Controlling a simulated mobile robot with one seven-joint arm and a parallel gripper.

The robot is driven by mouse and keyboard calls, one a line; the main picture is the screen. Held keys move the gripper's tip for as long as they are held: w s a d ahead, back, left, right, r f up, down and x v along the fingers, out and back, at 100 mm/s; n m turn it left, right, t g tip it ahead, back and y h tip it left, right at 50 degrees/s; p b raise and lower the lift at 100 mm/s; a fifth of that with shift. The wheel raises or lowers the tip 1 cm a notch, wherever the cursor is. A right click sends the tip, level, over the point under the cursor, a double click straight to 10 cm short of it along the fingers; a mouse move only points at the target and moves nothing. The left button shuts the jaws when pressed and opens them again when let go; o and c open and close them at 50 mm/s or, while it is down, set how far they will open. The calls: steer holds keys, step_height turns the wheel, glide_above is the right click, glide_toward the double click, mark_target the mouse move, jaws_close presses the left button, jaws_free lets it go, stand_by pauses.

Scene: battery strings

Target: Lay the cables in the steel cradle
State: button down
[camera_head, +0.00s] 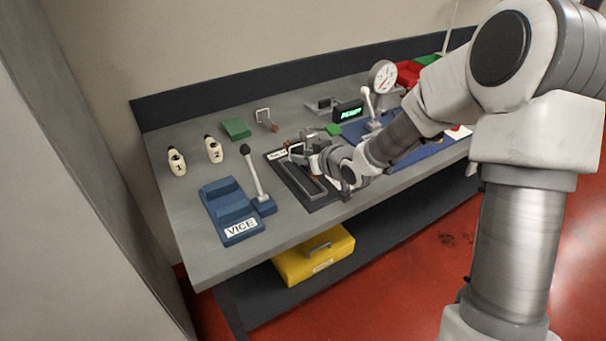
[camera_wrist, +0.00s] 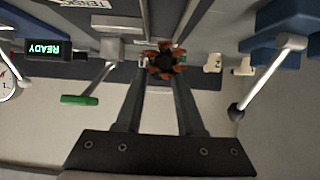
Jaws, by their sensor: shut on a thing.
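My gripper (camera_wrist: 162,72) is shut on a copper-brown, ridged bundle (camera_wrist: 162,58), probably the cables, seen nearly end-on between the fingertips in the wrist view. In the head view my gripper (camera_head: 308,155) is low over the far end of a dark mat, and the brown bundle shows only in part behind it. A long grey trough (camera_head: 311,187), perhaps the steel cradle, lies on that mat just in front of my gripper. In the wrist view long grey rails run away above the bundle. I cannot tell whether the bundle touches the trough.
A blue vice (camera_head: 231,208) with an upright lever stands left of the mat. Two cream numbered bottles (camera_head: 213,150) and a green block (camera_head: 235,128) stand behind. A READY display (camera_head: 348,112) and a dial gauge (camera_head: 382,76) are at the back right. A yellow case (camera_head: 313,258) sits below.

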mark_target(304, 181)
steer(key=shift+f+b, duration=0.35)
steer(key=shift+f, duration=1.95)
steer(key=shift+f, duration=0.2)
steer(key=c, duration=0.5)
jaws_free()
steer(key=shift+r, duration=0.1)
steer(key=shift+r, duration=0.2)
steer(key=p+v, duration=0.2)
steer(key=v, duration=1)
steer(key=shift+f, duration=0.15)
steer(key=shift+d, duration=0.1)
